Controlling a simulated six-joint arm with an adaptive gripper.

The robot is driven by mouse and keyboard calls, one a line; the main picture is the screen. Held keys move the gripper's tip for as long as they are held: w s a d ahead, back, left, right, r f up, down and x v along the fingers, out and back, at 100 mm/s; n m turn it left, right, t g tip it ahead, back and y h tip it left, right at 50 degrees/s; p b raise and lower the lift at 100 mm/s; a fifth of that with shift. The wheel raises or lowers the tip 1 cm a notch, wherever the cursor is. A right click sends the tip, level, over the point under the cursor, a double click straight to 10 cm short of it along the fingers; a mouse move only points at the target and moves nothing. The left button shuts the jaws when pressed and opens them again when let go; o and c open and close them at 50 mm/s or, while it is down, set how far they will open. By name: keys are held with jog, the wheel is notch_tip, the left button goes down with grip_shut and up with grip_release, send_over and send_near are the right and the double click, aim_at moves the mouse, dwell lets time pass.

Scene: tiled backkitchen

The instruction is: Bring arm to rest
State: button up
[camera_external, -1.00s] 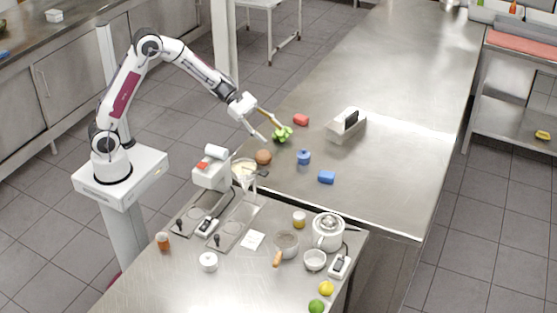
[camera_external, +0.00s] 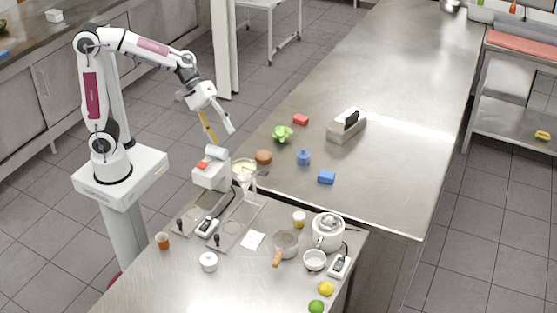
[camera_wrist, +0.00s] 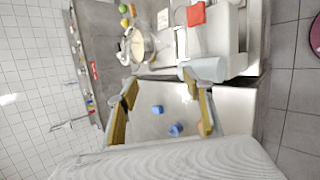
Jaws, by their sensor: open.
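My gripper (camera_external: 223,137) hangs in the air left of the long steel table's edge, pointing down, above and behind the white appliance with a red top. Its two fingers are apart with nothing between them. The open fingers also show in the wrist view (camera_wrist: 162,116), with yellow-brown inner faces.
The white appliance (camera_external: 210,174) stands on the front counter below my gripper.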

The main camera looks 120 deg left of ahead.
jog(key=s+d+m+g, duration=0.2)
jog(key=s+d+m, duration=0.35)
jog(key=d, duration=0.25)
jog(key=s+d+f+m+y, duration=0.1)
jog(key=s+m, duration=0.5)
jog(key=s, duration=0.3)
jog(key=s+d+f+m+g+y, duration=0.1)
jog(key=s+d+f+m+y, duration=0.1)
jog(key=s+m, duration=0.4)
jog(key=s, duration=0.3)
jog(key=shift+d+f+y, duration=0.15)
jog(key=shift+d+y, duration=0.1)
jog(key=shift+y, duration=0.05)
